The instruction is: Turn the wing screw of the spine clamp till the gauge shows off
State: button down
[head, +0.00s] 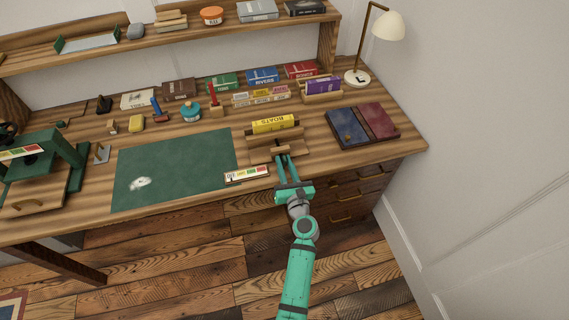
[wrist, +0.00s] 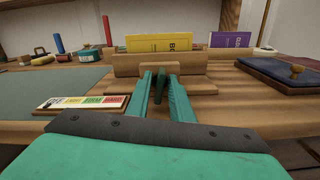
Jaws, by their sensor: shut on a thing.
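The spine clamp (head: 272,141) is a wooden press near the desk's front edge, with a yellow book (head: 273,124) standing in it. It also shows in the wrist view (wrist: 125,68). My gripper (head: 283,158) reaches in from the front, its two green fingers closed around the dark wing screw (wrist: 161,88) at the clamp's front. The fingers hide much of the screw. The gauge (wrist: 90,103) is a flat strip left of the gripper with white, yellow, green and red fields. A dark mark shows near its white left end; its exact reading is too small to tell.
A green mat (head: 180,168) lies left of the clamp. A blue and a dark red book (head: 375,120) lie to its right. Small books, brushes and a jar (head: 191,111) stand behind. A lamp (head: 357,77) stands at the back right, and a green press (head: 45,165) at the left.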

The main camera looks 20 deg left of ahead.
jog(key=n, duration=1.2)
jog(key=shift+f+n, duration=0.1)
jog(key=shift+n, duration=0.2)
jog(key=n, duration=0.5)
jog(key=shift+s+a+n, duration=0.1)
jog(key=shift+n, duration=0.2)
jog(key=n, duration=0.5)
jog(key=shift+f+n, duration=0.15)
jog(key=shift+n, duration=0.25)
jog(key=shift+n, duration=0.3)
jog(key=c, duration=1.9)
grip_release()
jog(key=shift+o, duration=0.2)
jog(key=shift+s, duration=0.1)
jog(key=v, duration=1)
jog(key=shift+s+d, duration=0.25)
jog(key=shift+d, duration=0.05)
